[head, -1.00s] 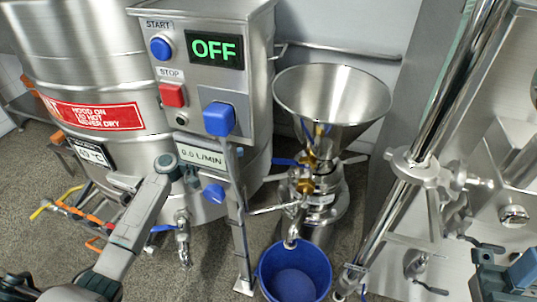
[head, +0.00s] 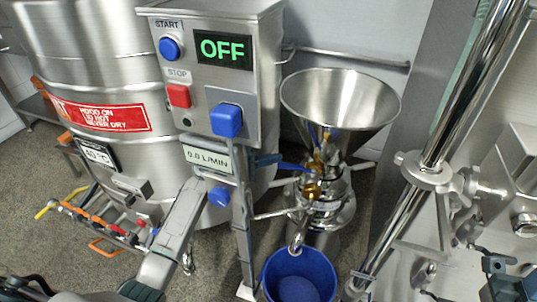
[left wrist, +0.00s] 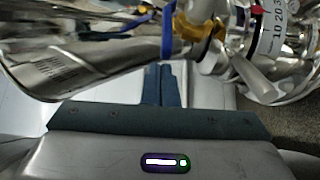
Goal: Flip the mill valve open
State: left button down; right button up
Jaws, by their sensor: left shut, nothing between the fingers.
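The colloid mill stands right of centre in the head view, with a wide steel hopper (head: 340,105) on top. Below the hopper is a brass valve (head: 314,178) with a blue lever handle (head: 292,166) pointing left. My left gripper (head: 268,160) reaches in behind the control box post, its fingertips close to the handle's left end; contact cannot be told. In the left wrist view the closed fingers (left wrist: 163,85) are empty, with the blue handle (left wrist: 168,35) and brass valve (left wrist: 200,28) just beyond. What appears to be my right gripper (head: 493,264) is at lower right, its jaws unclear.
The control box (head: 212,70) on its post reads OFF, with 0.0 L/MIN below. A blue bucket (head: 298,278) stands under the mill's spout. A large steel tank (head: 90,60) is at left. A steel pipe stand (head: 425,170) rises on the right.

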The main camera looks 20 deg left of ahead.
pick_arm(q)
jog(key=shift+s, duration=0.25)
jog(key=shift+s+d, duration=0.15)
jog(key=shift+s, duration=0.65)
